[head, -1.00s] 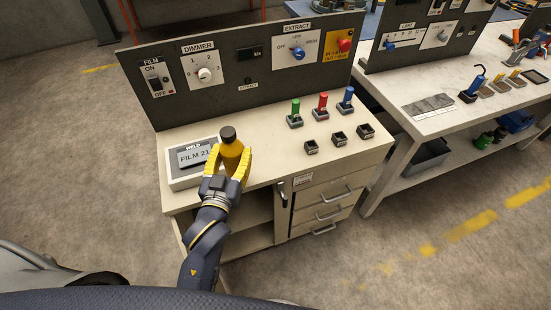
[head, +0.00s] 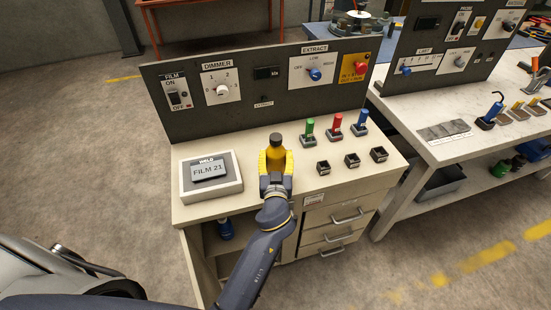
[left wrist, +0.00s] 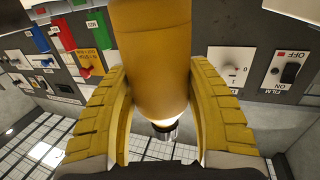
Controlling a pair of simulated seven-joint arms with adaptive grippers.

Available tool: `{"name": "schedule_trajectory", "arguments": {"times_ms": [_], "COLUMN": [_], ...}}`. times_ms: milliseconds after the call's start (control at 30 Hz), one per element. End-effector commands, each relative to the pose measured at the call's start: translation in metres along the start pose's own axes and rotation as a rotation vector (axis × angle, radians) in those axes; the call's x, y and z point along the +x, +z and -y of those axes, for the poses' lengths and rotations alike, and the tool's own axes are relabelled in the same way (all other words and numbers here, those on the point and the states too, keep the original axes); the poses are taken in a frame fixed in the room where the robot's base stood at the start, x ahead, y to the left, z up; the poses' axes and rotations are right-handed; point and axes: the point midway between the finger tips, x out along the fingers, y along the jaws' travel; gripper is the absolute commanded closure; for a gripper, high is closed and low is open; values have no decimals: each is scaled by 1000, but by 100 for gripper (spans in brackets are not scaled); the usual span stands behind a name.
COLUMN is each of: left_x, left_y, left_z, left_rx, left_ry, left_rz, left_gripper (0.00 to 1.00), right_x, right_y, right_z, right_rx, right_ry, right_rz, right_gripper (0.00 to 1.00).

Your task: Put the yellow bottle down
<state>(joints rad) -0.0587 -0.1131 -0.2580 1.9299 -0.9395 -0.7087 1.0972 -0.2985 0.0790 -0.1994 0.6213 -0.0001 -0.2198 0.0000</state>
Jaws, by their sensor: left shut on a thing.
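The yellow bottle (head: 275,156) with its dark cap is upright between the fingers of my left gripper (head: 276,168) in the head view. My left gripper is shut on it, over the white bench top between the display box and the plugs. In the left wrist view the yellow bottle (left wrist: 153,60) fills the middle, with a yellow finger of my left gripper (left wrist: 155,100) on each side. I cannot tell whether the bottle's base touches the bench. My right gripper is not in view.
The display box (head: 210,176) reading FILM 21 stands left of the bottle. Green, red and blue plugs (head: 335,126) and several small black sockets (head: 352,160) are to the right. A dark switch panel (head: 262,90) rises behind. Bare bench top lies around the bottle.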

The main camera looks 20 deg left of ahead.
Motion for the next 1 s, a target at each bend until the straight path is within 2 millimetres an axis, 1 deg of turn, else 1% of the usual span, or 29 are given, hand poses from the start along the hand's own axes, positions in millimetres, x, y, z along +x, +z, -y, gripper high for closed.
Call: {"name": "schedule_trajectory", "arguments": {"times_ms": [100,233,733,767,900,1000], "left_x": [0,0,0,0,0,0], "left_y": [11,18,23,23,23,23], "left_z": [0,0,0,0,0,0], "left_rx": [1,2,-1,0,0,0], "left_ry": [1,1,0,0,0,0], "left_rz": [0,-1,-1,0,0,0], "left_gripper": [88,88,88,42,26,25], "right_x": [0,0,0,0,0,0], "right_y": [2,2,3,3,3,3], "right_z": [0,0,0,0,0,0], "right_rx": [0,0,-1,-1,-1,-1], "right_ry": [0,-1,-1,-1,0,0], "right_rz": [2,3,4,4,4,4], "right_gripper": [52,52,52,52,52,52]}}
